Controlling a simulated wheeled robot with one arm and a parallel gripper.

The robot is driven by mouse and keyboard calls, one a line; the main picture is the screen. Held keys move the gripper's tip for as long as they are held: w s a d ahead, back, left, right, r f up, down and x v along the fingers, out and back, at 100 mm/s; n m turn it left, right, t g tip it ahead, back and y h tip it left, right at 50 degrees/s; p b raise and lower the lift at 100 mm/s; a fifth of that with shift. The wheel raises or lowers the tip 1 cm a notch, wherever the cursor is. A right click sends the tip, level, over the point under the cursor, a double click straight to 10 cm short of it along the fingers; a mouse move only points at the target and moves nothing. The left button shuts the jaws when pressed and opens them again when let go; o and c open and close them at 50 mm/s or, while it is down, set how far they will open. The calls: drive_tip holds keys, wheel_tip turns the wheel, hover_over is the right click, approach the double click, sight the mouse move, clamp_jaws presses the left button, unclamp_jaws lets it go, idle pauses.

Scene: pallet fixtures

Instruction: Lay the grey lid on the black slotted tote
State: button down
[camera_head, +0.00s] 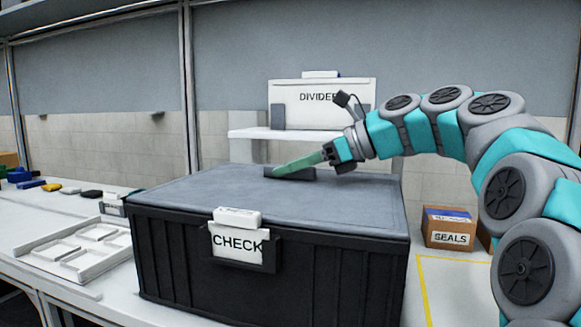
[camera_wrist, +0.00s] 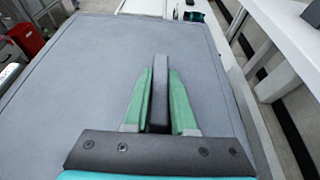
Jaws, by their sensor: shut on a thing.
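The grey lid (camera_head: 200,195) lies flat over the top of the black tote (camera_head: 335,280), its edges close to the tote's rim. I cannot tell whether it fully touches the rim all round. A dark bar handle (camera_head: 305,174) stands up from the lid's middle. My gripper (camera_head: 284,168) reaches in from the right, its green fingers at the handle. In the wrist view my gripper (camera_wrist: 160,76) has one finger on each side of the handle (camera_wrist: 158,100), shut on it. The lid (camera_wrist: 80,90) fills most of that view. The tote's inside is hidden.
A white CHECK card (camera_head: 237,243) hangs on the tote's front. A white divided tray (camera_head: 75,250) is at left. A SEALS box (camera_head: 450,228) stands at right behind yellow tape (camera_head: 425,290). A DIVIDER bin (camera_head: 320,110) sits on a shelf behind.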

drive_tip(key=c, duration=0.6)
unclamp_jaws()
drive_tip(key=shift+c, duration=0.2)
drive_tip(key=v, duration=0.7)
drive_tip(key=shift+s+d+r, duration=0.1)
drive_tip(key=shift+d+r, duration=0.05)
drive_tip(key=shift+d, duration=0.15)
drive_tip(key=shift+s, duration=0.1)
